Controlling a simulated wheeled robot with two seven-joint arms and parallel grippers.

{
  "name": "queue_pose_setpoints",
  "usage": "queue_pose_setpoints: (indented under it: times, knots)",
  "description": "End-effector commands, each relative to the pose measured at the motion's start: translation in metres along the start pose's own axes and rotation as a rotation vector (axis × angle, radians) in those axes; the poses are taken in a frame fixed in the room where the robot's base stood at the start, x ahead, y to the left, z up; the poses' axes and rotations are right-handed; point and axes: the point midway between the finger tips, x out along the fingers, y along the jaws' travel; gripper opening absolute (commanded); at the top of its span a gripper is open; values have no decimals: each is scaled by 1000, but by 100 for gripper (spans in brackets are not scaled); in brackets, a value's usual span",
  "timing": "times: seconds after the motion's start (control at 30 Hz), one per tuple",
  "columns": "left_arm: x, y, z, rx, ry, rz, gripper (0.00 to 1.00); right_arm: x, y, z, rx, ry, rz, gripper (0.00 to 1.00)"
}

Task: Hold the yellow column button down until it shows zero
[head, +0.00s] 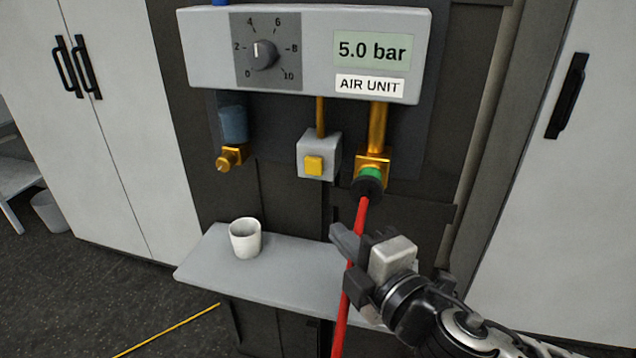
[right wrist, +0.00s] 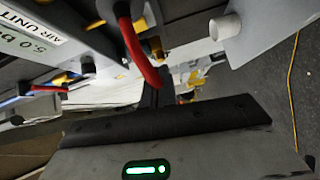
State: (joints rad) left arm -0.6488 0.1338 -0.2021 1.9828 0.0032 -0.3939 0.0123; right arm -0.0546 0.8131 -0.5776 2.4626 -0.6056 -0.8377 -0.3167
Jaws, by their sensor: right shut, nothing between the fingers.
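The yellow button (head: 313,165) is a square on the front of a small grey box (head: 334,152) under the air unit. A thin brass pipe (head: 320,117) runs into that box from above. The display (head: 372,50) reads 5.0 bar. My right gripper (head: 340,238) is below and slightly right of the button, apart from it, beside the red hose. Its fingers also show in the right wrist view (right wrist: 156,88), shut and empty. My left gripper is not in view.
The red hose (head: 346,300) hangs from a black and green coupling (head: 368,181) on a brass fitting. A white cup (head: 245,240) stands on the grey shelf (head: 200,266); it also shows in the right wrist view (right wrist: 225,27).

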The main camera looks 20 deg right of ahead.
Motion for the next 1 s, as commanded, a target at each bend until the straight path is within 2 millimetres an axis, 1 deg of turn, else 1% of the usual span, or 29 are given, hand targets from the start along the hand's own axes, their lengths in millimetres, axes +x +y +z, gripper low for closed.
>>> queue_pose_setpoints:
  times: [0.03, 0.13, 0.4, 0.53, 0.7, 0.83, 1.0]
  knots:
    - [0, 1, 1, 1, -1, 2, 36, -2, 12, -1, -54, 3, 33, 0]
    - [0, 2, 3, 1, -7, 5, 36, -5, 22, -1, -96, 1, 59, 0]
    - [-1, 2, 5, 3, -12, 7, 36, -5, 21, -1, -94, 0, 59, 0]
    - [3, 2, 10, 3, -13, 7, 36, -1, 20, 0, -93, -2, 62, 0]
    - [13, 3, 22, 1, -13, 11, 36, 11, 17, 1, -90, -3, 67, 0]
    - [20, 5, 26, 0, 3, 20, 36, 22, 17, 0, -94, 1, 67, 0]
    - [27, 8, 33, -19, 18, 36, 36, 42, 18, 0, -92, -1, 66, 0]
